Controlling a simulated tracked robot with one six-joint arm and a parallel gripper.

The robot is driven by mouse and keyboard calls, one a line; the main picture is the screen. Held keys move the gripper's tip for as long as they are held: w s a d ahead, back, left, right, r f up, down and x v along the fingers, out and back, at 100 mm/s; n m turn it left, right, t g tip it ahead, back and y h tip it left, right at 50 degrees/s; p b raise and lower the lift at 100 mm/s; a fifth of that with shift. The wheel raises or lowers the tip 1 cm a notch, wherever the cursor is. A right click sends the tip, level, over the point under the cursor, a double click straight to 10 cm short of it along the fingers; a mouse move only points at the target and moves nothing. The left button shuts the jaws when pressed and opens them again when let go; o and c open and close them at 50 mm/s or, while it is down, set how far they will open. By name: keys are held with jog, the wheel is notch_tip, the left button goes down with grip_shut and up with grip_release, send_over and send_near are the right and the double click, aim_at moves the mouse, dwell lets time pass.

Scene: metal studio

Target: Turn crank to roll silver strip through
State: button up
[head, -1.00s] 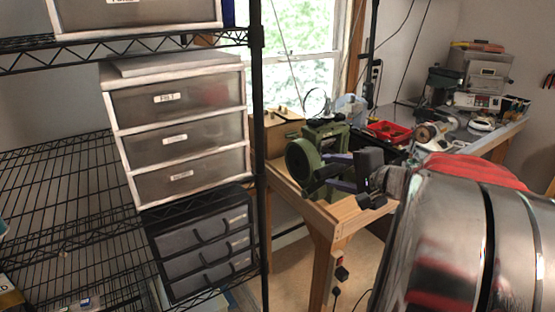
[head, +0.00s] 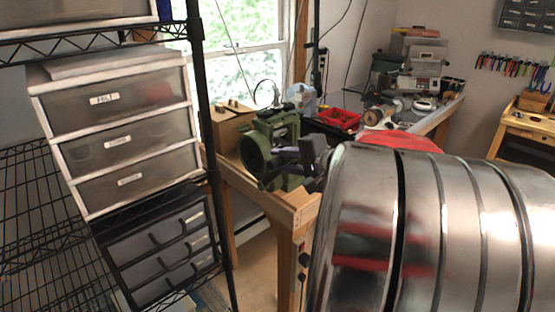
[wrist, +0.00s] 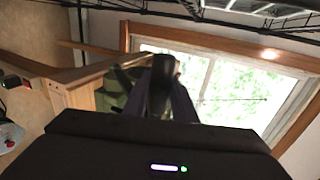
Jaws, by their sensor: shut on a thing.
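The green rolling mill (head: 254,151), with a round wheel on its side, stands on the corner of the wooden bench in the head view. My gripper (head: 283,157) is beside the mill, its fingers pointing left towards it. In the wrist view a dark, upright crank handle (wrist: 164,72) stands between the fingertips of my gripper (wrist: 161,92), which is shut on it. The mill's green body (wrist: 112,96) shows in part behind the fingers. The rest of the crank is largely hidden. I cannot make out the silver strip.
A black wire shelf with white drawers (head: 120,140) stands close on the left. A red tray (head: 339,119) and several machines lie further along the bench. The wooden bench (head: 270,196) has its front corner below the mill. A window (head: 240,70) is behind.

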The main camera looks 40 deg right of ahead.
jog(key=w+r, duration=0.1)
jog(key=w, duration=0.1)
jog(key=w+r, duration=0.1)
jog(key=w, duration=0.2)
jog(key=w+r, duration=0.2)
jog(key=shift+w+a+r, duration=0.1)
jog(key=shift+w+a, duration=0.05)
jog(key=shift+w, duration=0.2)
jog(key=shift+w+r, duration=0.25)
jog(key=shift+w, duration=0.05)
jog(key=shift+w+r, duration=0.1)
